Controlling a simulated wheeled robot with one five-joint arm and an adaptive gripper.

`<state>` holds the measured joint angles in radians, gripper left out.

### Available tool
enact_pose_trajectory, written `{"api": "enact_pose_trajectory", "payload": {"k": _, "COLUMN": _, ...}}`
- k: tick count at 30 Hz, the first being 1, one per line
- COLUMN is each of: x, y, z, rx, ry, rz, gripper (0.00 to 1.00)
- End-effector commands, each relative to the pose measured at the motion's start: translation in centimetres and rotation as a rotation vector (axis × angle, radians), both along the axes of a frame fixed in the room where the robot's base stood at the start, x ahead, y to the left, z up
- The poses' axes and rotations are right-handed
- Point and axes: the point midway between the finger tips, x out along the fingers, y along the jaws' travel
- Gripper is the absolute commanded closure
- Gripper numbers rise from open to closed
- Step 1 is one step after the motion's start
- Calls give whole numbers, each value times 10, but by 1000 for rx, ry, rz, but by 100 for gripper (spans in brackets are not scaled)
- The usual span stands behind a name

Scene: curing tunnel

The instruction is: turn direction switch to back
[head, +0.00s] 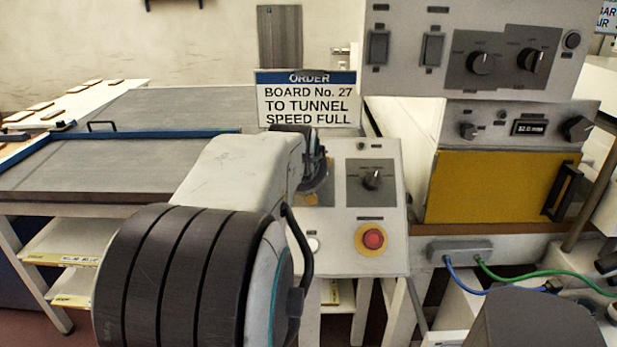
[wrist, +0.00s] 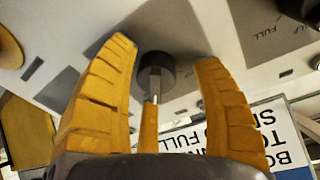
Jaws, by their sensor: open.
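The control panel (head: 340,250) stands in front of me, with a grey switch plate on its left half mostly hidden by my arm. In the wrist view a round dark knob (wrist: 155,72) with a pale pointer bar sits on a grey plate; it looks to be the direction switch, but its label is not readable. My gripper (wrist: 165,54) is open, with its yellow fingers on either side of the knob and a gap on each side. Contact cannot be told. In the head view the gripper (head: 311,195) is mostly hidden behind my wrist.
Another dark knob (head: 372,178) is on the panel's right plate, above a red stop button (head: 373,238) on a yellow ring. An order sign (head: 306,100) stands behind, reading board 27, tunnel, speed full. A conveyor (head: 110,165) is left; a switch box (head: 480,50) hangs upper right.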

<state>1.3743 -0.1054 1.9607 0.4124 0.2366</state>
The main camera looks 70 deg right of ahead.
Motion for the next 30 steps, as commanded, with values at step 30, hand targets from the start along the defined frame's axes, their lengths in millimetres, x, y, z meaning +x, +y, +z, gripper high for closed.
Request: {"api": "enact_pose_trajectory", "payload": {"k": 30, "x": -17, "y": 88, "z": 76, "rx": -2, "ry": -1, "rz": 0, "gripper": 40}}
